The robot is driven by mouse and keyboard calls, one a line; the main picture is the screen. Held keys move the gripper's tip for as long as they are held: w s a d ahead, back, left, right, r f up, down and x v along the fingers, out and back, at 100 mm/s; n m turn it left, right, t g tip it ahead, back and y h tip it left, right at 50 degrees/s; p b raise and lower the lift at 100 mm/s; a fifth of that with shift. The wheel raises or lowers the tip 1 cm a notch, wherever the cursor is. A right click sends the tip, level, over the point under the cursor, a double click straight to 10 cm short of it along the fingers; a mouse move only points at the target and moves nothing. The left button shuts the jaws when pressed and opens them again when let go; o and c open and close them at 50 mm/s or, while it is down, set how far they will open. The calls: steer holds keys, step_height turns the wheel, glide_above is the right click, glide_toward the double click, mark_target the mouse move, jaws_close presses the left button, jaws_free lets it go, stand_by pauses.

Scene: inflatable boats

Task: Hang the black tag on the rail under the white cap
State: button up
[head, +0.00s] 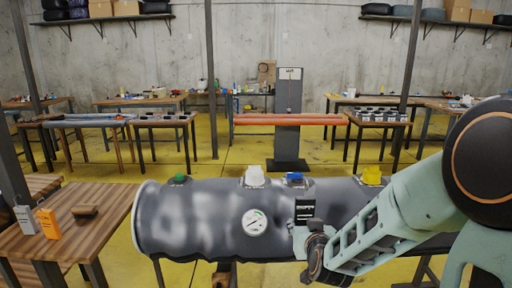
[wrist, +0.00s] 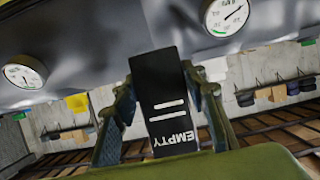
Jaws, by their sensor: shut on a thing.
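The black tag (head: 305,208) is upright in front of the grey tube, right of the round gauge and below the blue cap. In the wrist view the black tag (wrist: 160,85) reads EMPTY upside down, with white lines. My gripper (head: 303,230) is shut on the tag's lower part; the wrist view shows one finger of my gripper (wrist: 165,105) on each side of it. The white cap (head: 255,176) is on top of the tube, to the left of the tag. I cannot make out a rail under it. Whether the tag touches the tube is unclear.
The grey tube (head: 190,220) also carries a green cap (head: 180,178), a blue cap (head: 294,176), a yellow cap (head: 372,175) and a gauge (head: 255,222). A wooden table (head: 75,240) at left holds an orange tag (head: 47,223) and a grey-white tag (head: 25,219).

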step_height(320, 180, down, 18)
steer(key=b, duration=1.9)
steer(key=shift+w+b, duration=0.4)
steer(key=shift+f, duration=0.1)
steer(key=d, duration=0.6)
steer(key=shift+d, duration=0.35)
